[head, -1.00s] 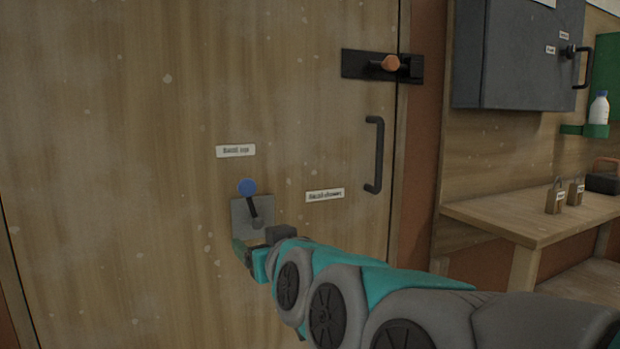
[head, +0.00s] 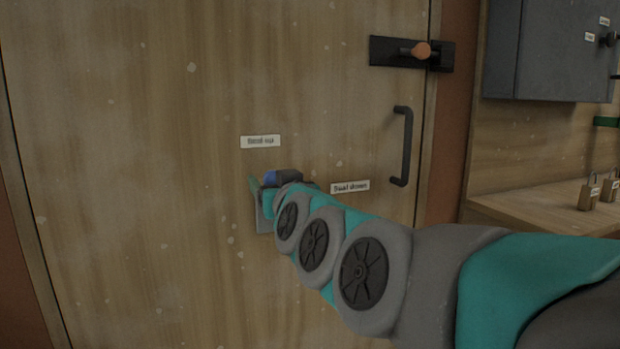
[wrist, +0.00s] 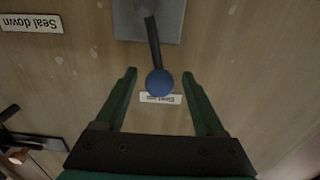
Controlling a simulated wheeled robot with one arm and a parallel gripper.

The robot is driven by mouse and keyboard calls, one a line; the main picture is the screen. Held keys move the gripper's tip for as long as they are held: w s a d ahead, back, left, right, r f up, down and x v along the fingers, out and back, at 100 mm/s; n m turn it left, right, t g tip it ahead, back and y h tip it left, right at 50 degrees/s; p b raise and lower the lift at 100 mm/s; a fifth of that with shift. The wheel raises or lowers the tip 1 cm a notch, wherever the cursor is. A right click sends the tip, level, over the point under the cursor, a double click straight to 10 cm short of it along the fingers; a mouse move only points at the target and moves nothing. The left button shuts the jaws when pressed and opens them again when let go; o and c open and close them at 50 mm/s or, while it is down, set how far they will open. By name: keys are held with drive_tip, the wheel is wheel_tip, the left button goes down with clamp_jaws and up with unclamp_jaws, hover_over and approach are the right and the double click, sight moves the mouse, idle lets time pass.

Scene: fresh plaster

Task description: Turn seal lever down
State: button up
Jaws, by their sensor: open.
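The seal lever is a dark rod with a blue ball knob (wrist: 159,82) on a grey plate (wrist: 172,22) fixed to the wooden door. In the wrist view the knob lies between the two green fingers of my gripper (wrist: 159,78), with a gap on each side. The knob is at the upper end, near the "Seal up" label (head: 260,141). The "Seal down" label (head: 350,187) is to the right.
A black door handle (head: 402,146) and a bolt with an orange knob (head: 422,51) are at the door's right side. A grey cabinet (head: 550,55) and a bench (head: 530,208) with padlocks (head: 590,192) stand farther right. The door's left part is clear.

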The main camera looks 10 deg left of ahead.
drive_tip(key=shift+w+a, duration=0.2)
drive_tip(key=shift+w, duration=0.15)
drive_tip(key=shift+c, duration=0.3)
clamp_jaws()
idle(1.0)
